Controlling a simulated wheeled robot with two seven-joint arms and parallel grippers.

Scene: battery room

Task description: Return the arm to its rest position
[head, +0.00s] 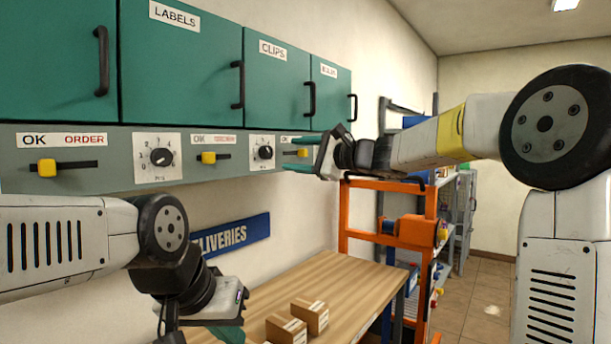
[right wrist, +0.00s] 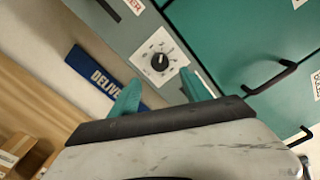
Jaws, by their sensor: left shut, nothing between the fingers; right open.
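My right gripper (head: 294,155) reaches in from the right in the head view, in front of the right part of the grey control panel (head: 110,170). It is open, and its two teal fingers are apart and empty in the right wrist view (right wrist: 160,82). There a black dial on a white plate (right wrist: 159,60) shows beyond the gap between the fingers; I see no contact. My left gripper (head: 229,334) hangs low over the left end of the wooden table, shut and empty, its fingers partly cut off by the lower picture edge.
Green cabinets (head: 180,62) with black handles hang above the panel, which has yellow sliders (head: 47,168) and dials (head: 161,157). Cardboard boxes (head: 311,316) stand on the wooden table (head: 335,270). An orange rack (head: 344,215) stands behind it. Floor (head: 487,290) shows clear at the right.

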